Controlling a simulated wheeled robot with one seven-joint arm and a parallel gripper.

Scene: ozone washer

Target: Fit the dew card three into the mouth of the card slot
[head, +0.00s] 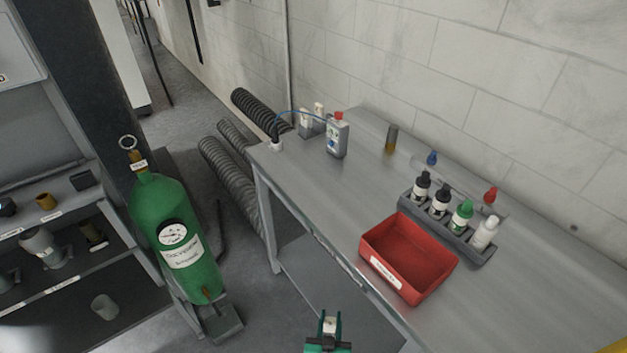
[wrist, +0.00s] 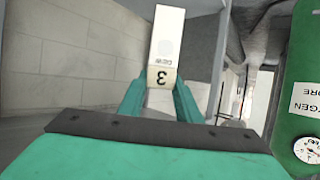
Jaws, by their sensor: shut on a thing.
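My gripper (head: 330,325) shows at the bottom of the head view, in front of the bench and below its near edge. Its green fingers, also in the wrist view (wrist: 160,100), are shut on dew card three (wrist: 168,40). The card is white with a cream end marked "3" and the word "DEW", and it sticks out beyond the fingertips. In the head view only a small pale piece of the card (head: 329,325) shows between the fingers. I cannot identify the card slot in either view.
The grey bench (head: 300,185) holds a red tray (head: 375,235), a rack of several bottles (head: 450,232) and a small grey meter (head: 338,137). A green gas cylinder (head: 180,230) stands left of the bench, beside a shelf unit (head: 70,215). Corrugated hoses (head: 235,185) lie behind the cylinder.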

